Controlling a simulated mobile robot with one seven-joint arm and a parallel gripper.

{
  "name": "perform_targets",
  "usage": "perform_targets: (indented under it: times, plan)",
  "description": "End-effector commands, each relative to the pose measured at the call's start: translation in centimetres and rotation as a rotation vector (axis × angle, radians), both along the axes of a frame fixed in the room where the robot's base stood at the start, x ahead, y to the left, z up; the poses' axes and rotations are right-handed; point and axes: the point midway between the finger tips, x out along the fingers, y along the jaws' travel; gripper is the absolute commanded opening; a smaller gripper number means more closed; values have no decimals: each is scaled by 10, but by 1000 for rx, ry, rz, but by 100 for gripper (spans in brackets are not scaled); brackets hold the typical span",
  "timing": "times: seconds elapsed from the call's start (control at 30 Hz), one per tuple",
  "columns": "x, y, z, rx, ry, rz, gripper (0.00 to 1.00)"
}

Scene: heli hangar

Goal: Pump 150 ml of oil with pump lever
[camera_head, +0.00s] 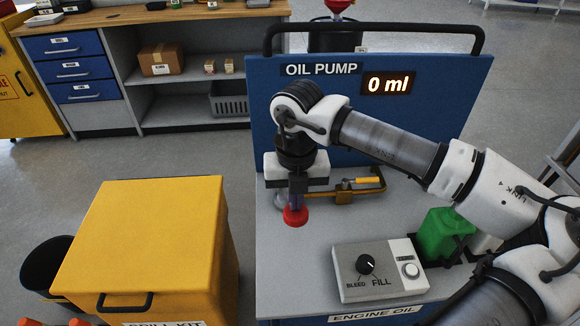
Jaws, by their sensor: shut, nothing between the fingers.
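The blue oil pump panel (400,140) stands at the back of a grey bench (300,275). Its display (388,83) reads 0 ml. My gripper (297,198) points down at the left side of the bench, shut and empty. A red round knob (295,216), seemingly the pump lever's end, shows right below the fingertips. Whether they touch is unclear, and the lever's shaft is hidden behind my gripper. A control box (350,290) at the front has a black dial (366,265) marked BLEED and FILL, and a white round button (411,271).
A brass fitting with a yellow handle (367,180) lies behind my gripper. A green container (438,238) stands at the right, partly behind my arm. A yellow spill kit box (150,235) and a black bin (45,265) stand at the left. Grey floor is free behind them.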

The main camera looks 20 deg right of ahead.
Motion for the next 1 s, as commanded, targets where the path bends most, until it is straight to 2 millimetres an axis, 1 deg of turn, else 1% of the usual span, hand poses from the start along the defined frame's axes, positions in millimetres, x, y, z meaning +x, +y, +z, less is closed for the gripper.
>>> perform_targets:
  times: [0.03, 0.6, 0.63, 0.77, 0.83, 1.0]
  plan:
    - [0, 0, -11, 0, 0, -1, 0]
    - [0, 0, -67, 0, 2, 0, 0]
    - [0, 0, -60, 0, 2, 0, 0]
    - [0, 0, -58, 0, 2, 0, 0]
    - [0, 0, -53, -1, 1, 0, 0]
    - [0, 0, -29, -1, 0, 0, 0]
